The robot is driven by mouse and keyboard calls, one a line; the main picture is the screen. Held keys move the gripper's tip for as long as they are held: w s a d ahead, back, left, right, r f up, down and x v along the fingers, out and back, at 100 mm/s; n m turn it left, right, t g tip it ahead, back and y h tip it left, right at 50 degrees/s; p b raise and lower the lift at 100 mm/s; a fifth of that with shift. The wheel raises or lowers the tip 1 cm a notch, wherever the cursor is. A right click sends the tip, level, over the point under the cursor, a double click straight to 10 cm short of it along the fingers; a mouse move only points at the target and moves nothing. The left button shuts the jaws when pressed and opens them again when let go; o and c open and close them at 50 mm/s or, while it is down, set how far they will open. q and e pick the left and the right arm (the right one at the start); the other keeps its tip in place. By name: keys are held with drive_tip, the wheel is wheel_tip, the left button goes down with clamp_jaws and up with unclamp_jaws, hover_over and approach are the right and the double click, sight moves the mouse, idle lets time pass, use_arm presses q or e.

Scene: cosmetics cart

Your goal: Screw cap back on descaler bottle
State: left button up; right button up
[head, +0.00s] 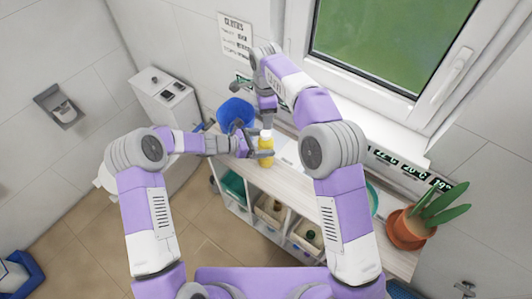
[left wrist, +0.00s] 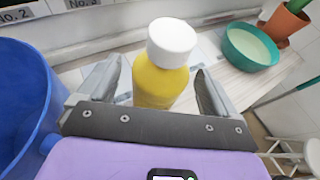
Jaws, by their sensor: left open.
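The yellow descaler bottle (head: 266,153) stands upright on the cart top. Its white cap (head: 266,134) sits on its neck; how tightly it is screwed on cannot be told. My left gripper (head: 258,153) is open, its fingers on either side of the bottle. In the left wrist view, the bottle (left wrist: 160,85) rises between the spread fingers with visible gaps, and the white cap (left wrist: 172,42) is above them. My right gripper (head: 267,120) points down just above the cap. Whether its fingers touch the cap or are shut cannot be made out.
A blue bucket (head: 236,112) stands close behind and left of the bottle. A teal bowl (left wrist: 250,47) and a potted plant (head: 408,228) are farther right. Bins (head: 268,215) fill the shelf below. The window wall runs behind the cart.

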use_arm(q)
drive_tip(key=shift+w+d+f, duration=0.2)
drive_tip(key=shift+d+f, duration=0.05)
drive_tip(key=shift+d, duration=0.5)
use_arm(e)
drive_tip(key=shift+s, duration=0.1)
use_arm(q)
drive_tip(key=shift+w, duration=0.1)
